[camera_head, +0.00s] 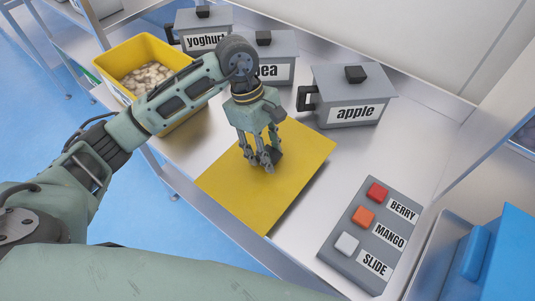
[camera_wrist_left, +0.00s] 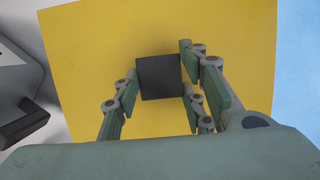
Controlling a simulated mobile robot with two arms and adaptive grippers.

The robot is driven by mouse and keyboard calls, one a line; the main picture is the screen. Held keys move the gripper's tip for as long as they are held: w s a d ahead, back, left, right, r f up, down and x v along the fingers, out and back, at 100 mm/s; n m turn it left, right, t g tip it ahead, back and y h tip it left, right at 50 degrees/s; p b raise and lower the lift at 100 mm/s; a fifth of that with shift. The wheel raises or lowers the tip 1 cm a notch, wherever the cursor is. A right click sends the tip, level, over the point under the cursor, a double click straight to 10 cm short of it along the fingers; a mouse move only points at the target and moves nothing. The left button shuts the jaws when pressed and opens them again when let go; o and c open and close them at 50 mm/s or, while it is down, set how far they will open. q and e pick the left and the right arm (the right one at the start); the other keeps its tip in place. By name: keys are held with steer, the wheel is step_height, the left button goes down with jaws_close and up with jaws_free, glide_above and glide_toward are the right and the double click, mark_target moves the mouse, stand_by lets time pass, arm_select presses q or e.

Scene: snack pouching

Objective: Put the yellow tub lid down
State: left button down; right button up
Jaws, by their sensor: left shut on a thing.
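The yellow tub lid (camera_head: 295,165) is a flat yellow sheet with a dark square knob, over the steel counter in the head view. It fills much of the left wrist view (camera_wrist_left: 90,50), with its dark knob (camera_wrist_left: 160,76) between the fingers. My left gripper (camera_head: 262,160) points down and is shut on the knob. I cannot tell whether the lid touches the counter. The open yellow tub (camera_head: 110,62), full of pale pieces, stands at the back left, behind my left arm. My right gripper is not in view.
Grey lidded pots labelled yoghurt (camera_head: 207,25), partly hidden pea (camera_head: 280,55) and apple (camera_head: 350,95) line the back. A button panel (camera_head: 345,255) with BERRY, MANGO and SLIDE is at the right front. Bare counter (camera_head: 410,145) lies right of the apple pot.

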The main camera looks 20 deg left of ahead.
arm_select(q)
step_height(320, 180, down, 2)
steer(key=shift+s+f+p, duration=0.1)
steer(key=shift+f+p, duration=0.05)
steer(key=shift+p, duration=0.25)
steer(key=shift+f, duration=0.3)
steer(key=shift+f, duration=0.1)
steer(key=shift+f, duration=0.1)
steer(key=c, duration=1.1)
jaws_free()
